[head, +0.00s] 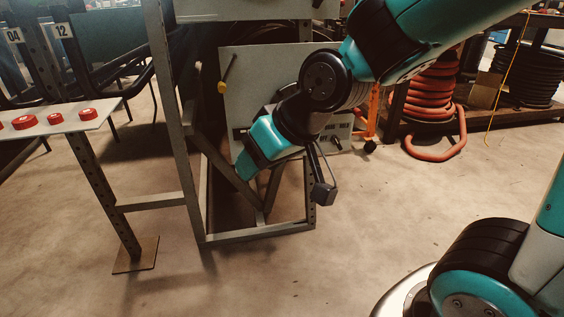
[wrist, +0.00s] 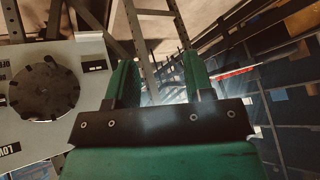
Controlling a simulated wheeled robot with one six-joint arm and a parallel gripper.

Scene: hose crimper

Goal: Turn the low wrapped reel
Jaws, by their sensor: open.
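A dark round reel (wrist: 45,87) with a notched rim sits on a pale panel at the left of the wrist view. In the head view my gripper (head: 244,168) is low by the panel, pointing down-left.
A yellow-handled lever (head: 228,72) is on the panel's upper left. A grey metal frame (head: 186,130) stands around the panel's left side and below. A shelf (head: 62,117) with red round caps is at left. An orange hose coil (head: 430,92) lies at right. Floor in front is clear.

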